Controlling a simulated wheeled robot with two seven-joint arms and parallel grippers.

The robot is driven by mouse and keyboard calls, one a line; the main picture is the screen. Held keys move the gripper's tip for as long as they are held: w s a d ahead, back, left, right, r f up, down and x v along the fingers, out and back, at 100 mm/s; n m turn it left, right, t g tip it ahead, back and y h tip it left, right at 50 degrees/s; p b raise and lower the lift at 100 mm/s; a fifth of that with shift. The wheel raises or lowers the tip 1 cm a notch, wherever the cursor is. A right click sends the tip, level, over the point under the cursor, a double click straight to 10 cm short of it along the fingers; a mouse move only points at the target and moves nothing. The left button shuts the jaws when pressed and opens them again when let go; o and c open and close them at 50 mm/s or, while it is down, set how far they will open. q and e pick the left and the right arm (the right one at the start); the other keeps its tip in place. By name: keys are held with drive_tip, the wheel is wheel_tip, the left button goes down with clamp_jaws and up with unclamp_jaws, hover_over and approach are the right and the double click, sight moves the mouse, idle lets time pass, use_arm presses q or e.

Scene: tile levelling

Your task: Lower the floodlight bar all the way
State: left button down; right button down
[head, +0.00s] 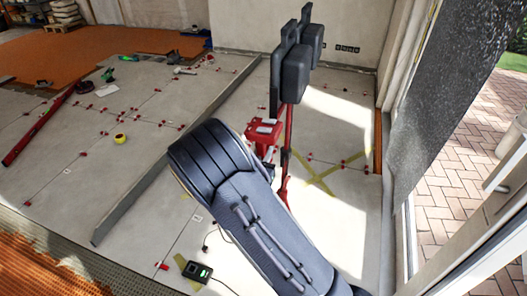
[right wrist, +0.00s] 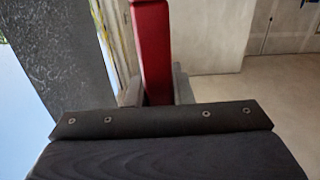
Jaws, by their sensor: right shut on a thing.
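The floodlight bar (head: 290,60) with its dark lamps stands right of centre in the head view, seen nearly edge-on above a red stand (head: 287,135). The lamps are well above the floor. A red block with pale labels (head: 264,130) shows at the stand, just beyond my right arm. In the right wrist view my right gripper (right wrist: 157,92) has its fingers on both sides of an upright red bar (right wrist: 151,45) and is shut on it. My left gripper is not in view.
A grey threshold strip (head: 175,150) crosses the tiled floor left of the stand. A small black device with a green display (head: 197,271) and cable lies near my arm. A yellow tape roll (head: 120,138) and red level (head: 38,127) lie left. A glazed opening is right.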

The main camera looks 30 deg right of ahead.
wheel_tip(320, 180, down, 20)
drive_tip(key=b, duration=1.4)
drive_tip(key=shift+r, duration=0.25)
drive_tip(key=shift+s, duration=0.15)
drive_tip(key=c, duration=1.7)
unclamp_jaws()
drive_tip(key=o, duration=0.4)
drive_tip(key=shift+r, duration=0.1)
drive_tip(key=v, duration=0.7)
drive_tip(key=shift+s+a, duration=0.2)
drive_tip(key=shift+a, duration=0.1)
